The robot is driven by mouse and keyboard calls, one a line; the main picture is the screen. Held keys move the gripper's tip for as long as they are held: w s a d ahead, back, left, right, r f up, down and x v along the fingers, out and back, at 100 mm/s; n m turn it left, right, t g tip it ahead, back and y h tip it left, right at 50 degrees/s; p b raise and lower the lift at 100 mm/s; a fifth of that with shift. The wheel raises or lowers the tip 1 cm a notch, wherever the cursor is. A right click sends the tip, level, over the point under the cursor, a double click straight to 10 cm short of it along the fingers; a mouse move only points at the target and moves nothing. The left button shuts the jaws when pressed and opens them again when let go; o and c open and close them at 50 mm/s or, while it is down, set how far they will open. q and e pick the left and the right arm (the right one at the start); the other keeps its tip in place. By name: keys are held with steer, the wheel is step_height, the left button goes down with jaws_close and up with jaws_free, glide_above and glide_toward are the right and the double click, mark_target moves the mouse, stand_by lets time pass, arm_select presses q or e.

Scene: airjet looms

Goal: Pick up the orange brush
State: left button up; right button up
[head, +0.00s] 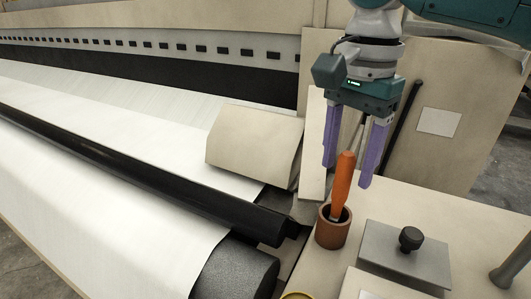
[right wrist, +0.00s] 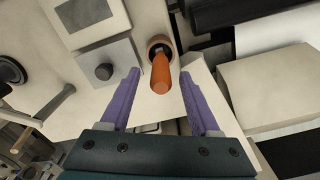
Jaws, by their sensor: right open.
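The orange brush (head: 343,182) stands handle up, slightly tilted, in a brown cup (head: 333,230) on the beige machine top. The brush's lower end is hidden in the cup. My right gripper (head: 347,175) has purple fingers and is open above the cup, with the handle's top near the level of the fingertips in the head view. In the right wrist view the brush handle (right wrist: 161,75) shows between and beyond the open fingers (right wrist: 160,85), touching neither as far as I can see. The cup (right wrist: 160,46) lies beyond it. My left gripper is not in view.
A grey plate with a black knob (head: 410,239) lies right of the cup. A grey lever (head: 512,262) stands at the right edge. A beige cover (head: 254,147) and the loom's black roller (head: 150,172) with white fabric are on the left. An upright panel (head: 437,110) stands behind.

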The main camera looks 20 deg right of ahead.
mark_target(338, 199)
steer(key=shift+f, duration=1.3)
jaws_close()
